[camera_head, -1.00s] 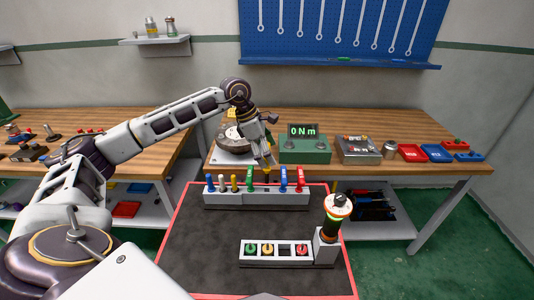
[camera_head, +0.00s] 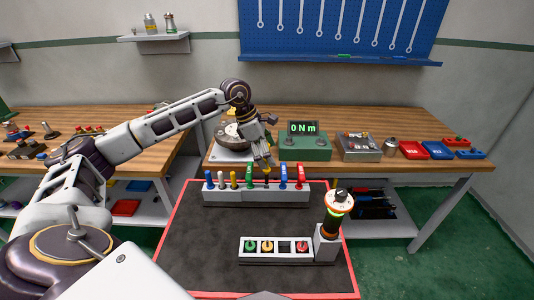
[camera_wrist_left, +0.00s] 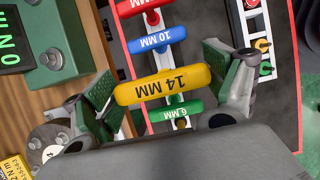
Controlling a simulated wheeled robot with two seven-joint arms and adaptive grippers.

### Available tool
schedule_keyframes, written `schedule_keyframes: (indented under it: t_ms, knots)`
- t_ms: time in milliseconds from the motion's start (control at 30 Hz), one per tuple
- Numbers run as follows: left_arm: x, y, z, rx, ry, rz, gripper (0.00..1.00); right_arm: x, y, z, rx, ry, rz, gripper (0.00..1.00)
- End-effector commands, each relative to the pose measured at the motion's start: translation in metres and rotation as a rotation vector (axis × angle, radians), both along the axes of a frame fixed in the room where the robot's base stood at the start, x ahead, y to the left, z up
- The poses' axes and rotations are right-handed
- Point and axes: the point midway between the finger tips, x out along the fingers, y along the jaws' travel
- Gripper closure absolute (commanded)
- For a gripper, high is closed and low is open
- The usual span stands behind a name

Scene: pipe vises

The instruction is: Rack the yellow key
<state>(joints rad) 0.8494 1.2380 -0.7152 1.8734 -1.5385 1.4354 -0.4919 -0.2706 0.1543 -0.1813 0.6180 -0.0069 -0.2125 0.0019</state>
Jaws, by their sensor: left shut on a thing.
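The yellow key, marked 14 MM, shows its T-handle (camera_wrist_left: 163,84) in the left wrist view. My left gripper (camera_head: 264,168) is shut on the ends of this handle; its fingers also flank it in the wrist view (camera_wrist_left: 160,88). The grey key rack (camera_head: 255,196) holds upright keys at the back of the dark mat. The yellow key is over the rack's row, between the green key (camera_head: 249,174) and the taller blue key (camera_head: 283,175). I cannot tell whether its shaft is in a slot. My right gripper is not in view.
A low grey block (camera_head: 275,251) with coloured knobs stands nearer on the mat, beside an upright tool (camera_head: 332,218). The green meter (camera_head: 305,146) reads 0 Nm on the bench behind. The red key (camera_head: 300,175) stands at the rack's right. The mat's left side is clear.

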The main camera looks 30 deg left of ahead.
Motion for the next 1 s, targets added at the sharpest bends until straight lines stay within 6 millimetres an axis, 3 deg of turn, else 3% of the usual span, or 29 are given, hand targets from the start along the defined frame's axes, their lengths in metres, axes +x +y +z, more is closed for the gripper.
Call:
schedule_keyframes:
  t_ms: [233,800,1000]
  knots:
    - [0.000,0.000,-0.006,0.000,0.000,0.000,0.42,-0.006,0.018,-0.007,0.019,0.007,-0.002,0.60]
    - [0.000,0.000,-0.011,-0.001,-0.001,0.000,0.42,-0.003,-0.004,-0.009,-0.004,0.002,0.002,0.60]
    - [0.000,0.000,-0.011,-0.001,-0.001,0.000,0.42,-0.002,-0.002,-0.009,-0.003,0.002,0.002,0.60]
